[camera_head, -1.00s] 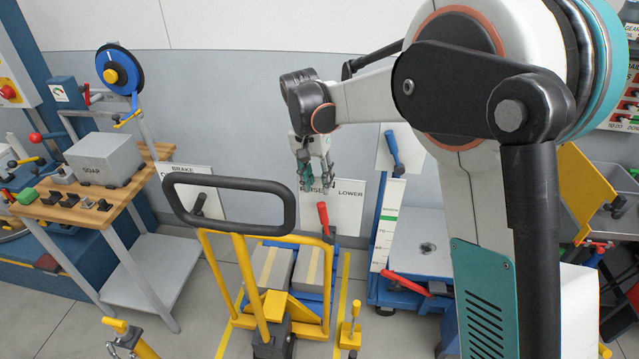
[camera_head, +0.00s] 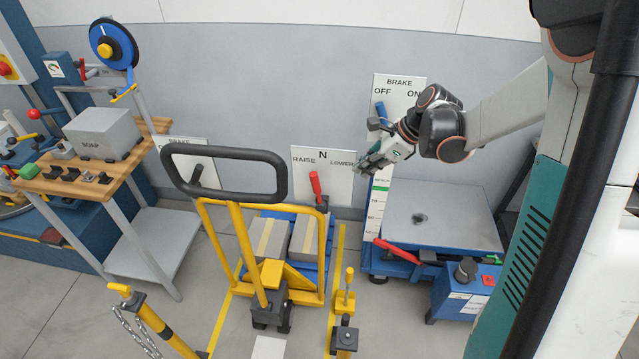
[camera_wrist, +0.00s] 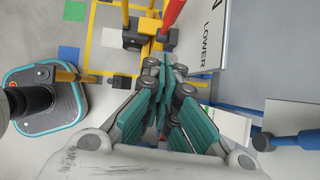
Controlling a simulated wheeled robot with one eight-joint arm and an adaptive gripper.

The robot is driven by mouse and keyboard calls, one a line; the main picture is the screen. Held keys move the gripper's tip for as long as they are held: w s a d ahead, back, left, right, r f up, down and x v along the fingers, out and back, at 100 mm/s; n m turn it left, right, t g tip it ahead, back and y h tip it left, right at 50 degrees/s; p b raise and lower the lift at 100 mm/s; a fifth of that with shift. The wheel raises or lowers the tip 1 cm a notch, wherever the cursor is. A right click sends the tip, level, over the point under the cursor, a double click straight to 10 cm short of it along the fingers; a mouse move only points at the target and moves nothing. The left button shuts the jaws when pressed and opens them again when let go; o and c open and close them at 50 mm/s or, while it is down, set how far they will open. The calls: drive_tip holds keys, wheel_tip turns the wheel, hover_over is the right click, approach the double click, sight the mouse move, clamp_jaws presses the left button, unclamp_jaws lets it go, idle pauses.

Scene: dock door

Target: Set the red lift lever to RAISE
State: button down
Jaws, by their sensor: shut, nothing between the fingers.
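The red lift lever (camera_head: 315,186) stands in front of a white plate (camera_head: 322,174) marked RAISE, N and LOWER. In the head view it is nearly upright, its tip leaning slightly left, below the N. My gripper (camera_head: 366,164) is shut and empty, right of the plate near the LOWER word, apart from the lever. In the wrist view the shut fingers (camera_wrist: 166,72) point toward the red lever (camera_wrist: 172,14) at the top, with the LOWER plate (camera_wrist: 212,32) beside it. The lever's upper end is cut off there.
A blue brake lever (camera_head: 381,112) on its OFF/ON plate is close behind my gripper. A scale platform (camera_head: 440,216) with a red lever (camera_head: 397,251) stands below right. The yellow cart's black handle (camera_head: 226,153) is left. A bench with a soap box (camera_head: 102,134) stands far left.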

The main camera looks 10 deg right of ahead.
drive_tip(key=m, duration=0.1)
drive_tip(key=b, duration=0.3)
approach(317, 191)
wheel_tip(317, 191, down, 4)
drive_tip(key=d, duration=0.3)
drive_tip(key=shift+t, duration=0.3)
drive_tip(key=a, duration=0.1)
drive_tip(key=w+a, duration=0.1)
drive_tip(key=a, duration=0.1)
drive_tip(key=shift+w+a+f+b, duration=0.25)
drive_tip(key=shift+a+f+b, duration=0.05)
drive_tip(key=shift+a+b, duration=0.05)
